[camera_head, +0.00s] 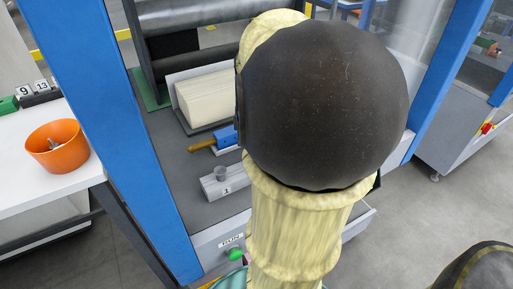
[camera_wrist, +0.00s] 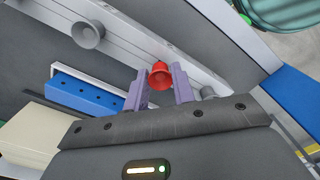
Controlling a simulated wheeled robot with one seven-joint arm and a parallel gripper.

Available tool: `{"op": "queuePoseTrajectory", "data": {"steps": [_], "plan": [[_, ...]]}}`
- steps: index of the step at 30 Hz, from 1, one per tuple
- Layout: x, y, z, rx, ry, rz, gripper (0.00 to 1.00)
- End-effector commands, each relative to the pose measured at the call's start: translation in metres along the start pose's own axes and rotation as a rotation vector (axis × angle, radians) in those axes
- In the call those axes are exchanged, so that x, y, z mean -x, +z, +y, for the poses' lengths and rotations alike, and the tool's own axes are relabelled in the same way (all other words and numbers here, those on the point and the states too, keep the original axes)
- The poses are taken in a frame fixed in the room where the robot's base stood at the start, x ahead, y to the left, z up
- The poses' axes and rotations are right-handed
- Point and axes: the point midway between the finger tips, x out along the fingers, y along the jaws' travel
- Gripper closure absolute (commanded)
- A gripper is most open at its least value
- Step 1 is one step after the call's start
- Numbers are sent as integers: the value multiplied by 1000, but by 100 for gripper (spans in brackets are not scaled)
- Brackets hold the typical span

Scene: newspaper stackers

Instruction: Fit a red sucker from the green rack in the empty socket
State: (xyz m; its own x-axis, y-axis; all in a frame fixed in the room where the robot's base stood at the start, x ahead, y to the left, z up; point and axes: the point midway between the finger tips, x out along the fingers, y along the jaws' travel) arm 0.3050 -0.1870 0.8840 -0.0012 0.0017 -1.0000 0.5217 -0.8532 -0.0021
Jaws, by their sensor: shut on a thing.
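In the wrist view, my gripper (camera_wrist: 160,84) is shut on a red sucker (camera_wrist: 160,73), held between its two grey-purple fingers with the cup facing the camera. The sucker appears over or against a light grey bar (camera_wrist: 127,50), between two grey suckers, one at the upper left (camera_wrist: 87,33) and one at the lower right (camera_wrist: 207,92). The socket is hidden behind the red sucker and fingers, and I cannot tell whether the sucker is seated. In the head view, my arm hides the gripper; the bar's near end (camera_head: 211,187), labelled 1, carries a grey sucker (camera_head: 221,173).
A blue block (camera_wrist: 86,93) lies beside the bar, with a cream paper stack (camera_head: 206,97) beyond. Blue posts (camera_head: 105,120) frame the bay. A green button (camera_head: 236,254) is at the front. A green block (camera_head: 8,104) and orange bowl (camera_head: 60,153) are on the left table.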

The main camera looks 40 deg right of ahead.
Motion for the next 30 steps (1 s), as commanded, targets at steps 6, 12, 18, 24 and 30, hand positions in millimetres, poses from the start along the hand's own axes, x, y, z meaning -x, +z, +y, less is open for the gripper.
{"op": "queuePoseTrajectory", "data": {"steps": [6, 12, 18, 24, 30], "plan": [[-3, 0, 0, 0, 0, 0, 96], [-4, 0, 0, 0, 0, 0, 96], [-6, 0, 0, 0, -1, 0, 96], [-8, 0, 0, 0, 0, 0, 96], [-10, 0, 0, 0, 0, 0, 96]]}}
